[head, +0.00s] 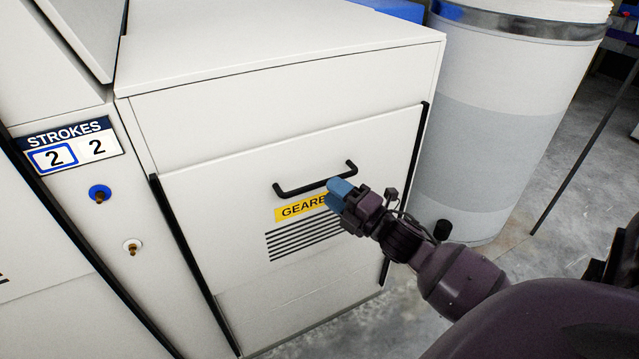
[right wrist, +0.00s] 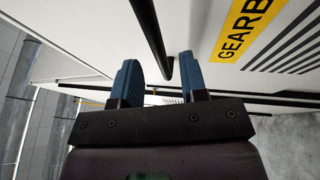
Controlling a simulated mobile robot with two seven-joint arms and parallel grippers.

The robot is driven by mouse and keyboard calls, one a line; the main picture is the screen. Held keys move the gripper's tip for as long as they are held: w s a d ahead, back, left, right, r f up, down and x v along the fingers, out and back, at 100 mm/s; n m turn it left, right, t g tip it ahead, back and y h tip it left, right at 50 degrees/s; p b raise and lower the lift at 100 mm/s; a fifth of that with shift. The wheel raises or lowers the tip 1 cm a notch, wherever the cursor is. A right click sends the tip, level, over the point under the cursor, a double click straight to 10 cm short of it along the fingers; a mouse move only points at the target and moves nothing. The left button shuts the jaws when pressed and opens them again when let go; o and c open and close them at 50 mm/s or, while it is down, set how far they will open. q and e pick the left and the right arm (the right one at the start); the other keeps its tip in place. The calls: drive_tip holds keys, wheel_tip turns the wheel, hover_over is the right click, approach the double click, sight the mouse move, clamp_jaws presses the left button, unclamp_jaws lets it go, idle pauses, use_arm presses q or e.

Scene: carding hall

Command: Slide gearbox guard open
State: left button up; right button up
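The gearbox guard (head: 225,200) is a white panel between two black side rails on the cabinet front. No gap shows around it. It bears a black bar handle (head: 315,182), a partly hidden yellow label (head: 295,208) and dark vent slots. My right gripper (head: 342,192) has blue fingertips close to the right part of the handle and covers the end of the label. In the right wrist view the fingers (right wrist: 160,78) are apart, and the handle (right wrist: 151,38) reaches toward the gap between them. Whether they touch it I cannot tell. My left gripper is not in view.
A large pale cylindrical can (head: 490,125) stands close to the cabinet's right side. Bare grey floor (head: 560,220) shows at right.

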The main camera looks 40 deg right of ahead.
sight(321, 184)
drive_tip(key=shift+x, duration=2.1)
clamp_jaws()
